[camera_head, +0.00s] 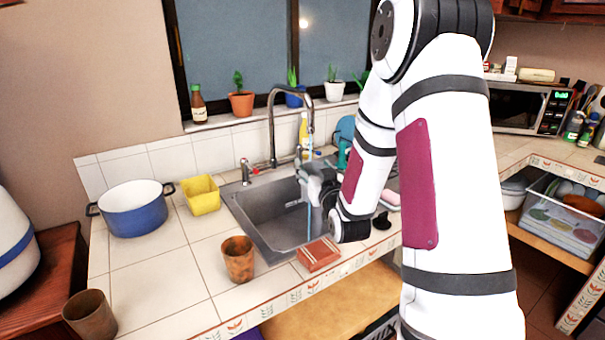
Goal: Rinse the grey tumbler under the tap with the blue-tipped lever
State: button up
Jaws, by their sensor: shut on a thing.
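The tap (272,120) arches over the grey sink, and a thin blue-white stream of water (310,145) falls from its spout. My gripper (318,188) reaches in from the right over the sink and is shut on the grey tumbler (308,174). The tumbler is at the stream, but it is small and partly covered by the fingers, so its tilt is unclear. Water also shows below the gripper. A lever with a red tip (255,170) stands left of the spout. A small blue spot shows to the right of the tap's base, partly hidden near the bottles.
The sink (258,215) is set in a white tiled counter. A blue pot (135,212), a yellow container (201,195), a rusty brown cup (238,262) and a red-brown block (318,254) stand around it. Another brown cup (90,315) is at lower left. Bottles stand behind my arm.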

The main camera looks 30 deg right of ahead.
jog(key=s+a+r+p, duration=0.1)
jog(key=s+r+p, duration=0.2)
jog(key=s+r, duration=0.1)
jog(key=shift+s, duration=0.45)
dwell(0.4)
dwell(0.7)
